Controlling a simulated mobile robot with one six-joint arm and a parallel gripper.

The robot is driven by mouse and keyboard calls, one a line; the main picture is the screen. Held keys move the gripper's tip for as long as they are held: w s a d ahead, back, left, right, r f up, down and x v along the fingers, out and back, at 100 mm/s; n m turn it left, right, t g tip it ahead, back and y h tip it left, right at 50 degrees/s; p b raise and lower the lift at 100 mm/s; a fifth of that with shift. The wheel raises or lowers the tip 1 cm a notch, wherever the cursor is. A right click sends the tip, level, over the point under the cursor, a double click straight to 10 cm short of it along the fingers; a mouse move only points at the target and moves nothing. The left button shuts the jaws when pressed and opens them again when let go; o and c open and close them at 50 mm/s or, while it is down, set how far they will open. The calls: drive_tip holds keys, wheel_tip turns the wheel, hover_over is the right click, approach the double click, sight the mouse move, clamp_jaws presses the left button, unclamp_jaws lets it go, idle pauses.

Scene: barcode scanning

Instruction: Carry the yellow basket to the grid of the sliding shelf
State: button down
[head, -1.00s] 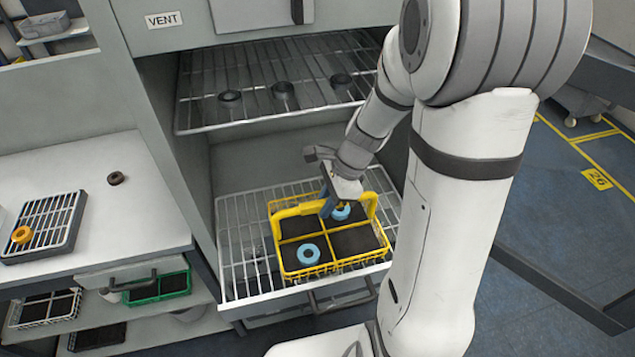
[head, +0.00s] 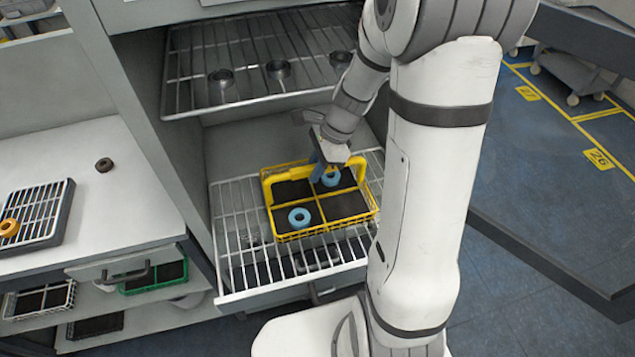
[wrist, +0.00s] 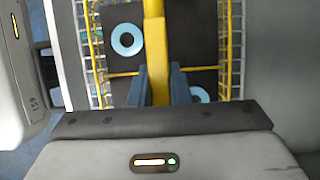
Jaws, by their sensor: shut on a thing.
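The yellow basket (head: 322,226) is a wire basket with four dark compartments, over the pulled-out lower wire grid (head: 236,268) of the shelf cabinet. Two blue rings lie in it, one in the front left compartment (head: 299,217) and one at the back right (head: 331,178). My gripper (head: 322,172) is shut on the basket's yellow handle; the wrist view shows the handle (wrist: 155,50) between the blue fingers (wrist: 158,86). The basket looks level. I cannot tell whether its underside touches the grid.
An upper wire shelf (head: 200,97) with several dark cups hangs above. A white counter (head: 125,210) with a dark rack (head: 36,215) and a dark ring (head: 104,165) stands at left. A green basket (head: 155,285) sits below it. The grid's front left is bare.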

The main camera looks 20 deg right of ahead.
drive_tip(key=b, duration=0.4)
hover_over(316, 197)
drive_tip(key=shift+f, duration=2.4)
drive_tip(key=shift+a+f, duration=0.1)
drive_tip(key=shift+f, duration=0.15)
drive_tip(key=c, duration=1.3)
unclamp_jaws()
drive_tip(key=shift+c, duration=0.2)
drive_tip(key=shift+r, duration=0.1)
